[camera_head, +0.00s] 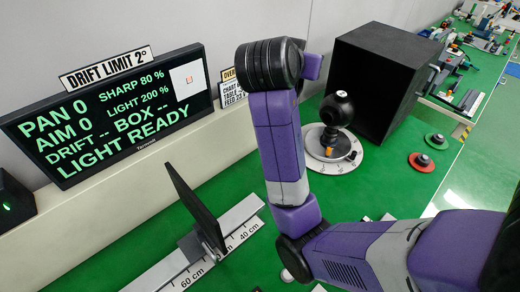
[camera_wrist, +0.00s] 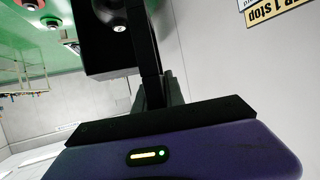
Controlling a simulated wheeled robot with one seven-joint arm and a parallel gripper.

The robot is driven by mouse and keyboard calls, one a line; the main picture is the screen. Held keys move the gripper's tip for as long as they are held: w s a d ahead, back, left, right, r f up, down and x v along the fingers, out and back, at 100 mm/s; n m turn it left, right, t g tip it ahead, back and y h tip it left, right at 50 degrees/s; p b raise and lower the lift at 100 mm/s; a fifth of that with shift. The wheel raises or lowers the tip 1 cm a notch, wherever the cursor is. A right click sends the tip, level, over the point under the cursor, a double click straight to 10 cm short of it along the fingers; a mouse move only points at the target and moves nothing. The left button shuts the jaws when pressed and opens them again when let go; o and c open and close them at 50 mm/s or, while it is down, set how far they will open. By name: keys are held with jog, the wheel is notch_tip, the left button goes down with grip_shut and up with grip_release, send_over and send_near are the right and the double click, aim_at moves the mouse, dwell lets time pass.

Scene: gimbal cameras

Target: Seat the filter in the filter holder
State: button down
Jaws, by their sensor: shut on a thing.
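My gripper (camera_wrist: 150,85) shows in the wrist view as dark, narrow fingers above its purple housing. I cannot identify the filter for certain in either view. I cannot pick out the filter holder either. A black ball-shaped camera (camera_head: 337,108) stands on a round white dial base (camera_head: 322,162), and the arm partly covers the left side of that base.
A large black box (camera_head: 372,75) stands behind the camera. A black plate (camera_head: 196,207) stands on a centimetre rail (camera_head: 172,272) at front left. Red (camera_head: 421,162) and green (camera_head: 436,141) knobbed discs lie right of the box. A monitor (camera_head: 110,115) reads LIGHT READY.

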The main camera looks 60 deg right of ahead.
jog(key=shift+a+f+g, duration=0.2)
jog(key=shift+f+g, duration=0.05)
jog(key=shift+g, duration=0.05)
notch_tip(320, 180, down, 20)
jog(key=shift+p, duration=0.45)
jog(key=shift+s+f, duration=0.1)
jog(key=shift+f, duration=0.05)
jog(key=shift+f, duration=0.15)
jog(key=c, duration=1.4)
grip_release()
